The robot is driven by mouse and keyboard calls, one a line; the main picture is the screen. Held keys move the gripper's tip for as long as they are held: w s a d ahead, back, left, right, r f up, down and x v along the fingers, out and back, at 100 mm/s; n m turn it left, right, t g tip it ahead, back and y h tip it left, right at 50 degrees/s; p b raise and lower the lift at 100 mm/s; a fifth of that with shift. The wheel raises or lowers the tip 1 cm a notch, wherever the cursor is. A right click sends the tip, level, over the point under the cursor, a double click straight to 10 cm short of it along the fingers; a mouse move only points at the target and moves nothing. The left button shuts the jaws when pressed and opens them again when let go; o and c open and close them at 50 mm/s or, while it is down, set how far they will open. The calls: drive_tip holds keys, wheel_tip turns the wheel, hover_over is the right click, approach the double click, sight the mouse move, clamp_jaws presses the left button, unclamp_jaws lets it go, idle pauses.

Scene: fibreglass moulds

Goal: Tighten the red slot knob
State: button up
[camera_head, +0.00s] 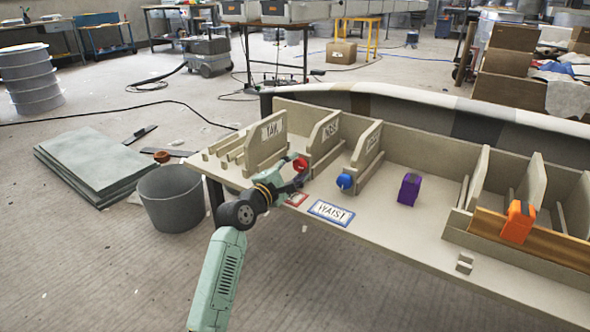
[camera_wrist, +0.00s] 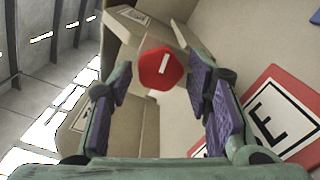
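The red slot knob (camera_head: 299,164) sits on the front end of a divider in the bench's left part. In the wrist view the red knob (camera_wrist: 161,68) is faceted, with a short white slot mark on its face, tilted slightly. My gripper (camera_head: 296,183) is just in front of and below it in the head view. In the wrist view my gripper (camera_wrist: 163,95) has its two purple-padded fingers spread wide, with the knob between and beyond them. The fingers appear apart from the knob, and nothing is held.
A blue knob (camera_head: 344,181) is on the divider to the right. A purple block (camera_head: 409,189) and an orange piece (camera_head: 517,222) are farther right. A "WAIST" card (camera_head: 331,212) lies near the bench's front edge. A grey bucket (camera_head: 171,198) stands on the floor at left.

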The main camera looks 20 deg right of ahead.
drive_tip(key=shift+o, duration=0.6)
drive_tip(key=shift+s+a, duration=0.1)
drive_tip(key=shift+a, duration=0.05)
drive_tip(key=v, duration=0.7)
drive_tip(key=shift+s, duration=0.1)
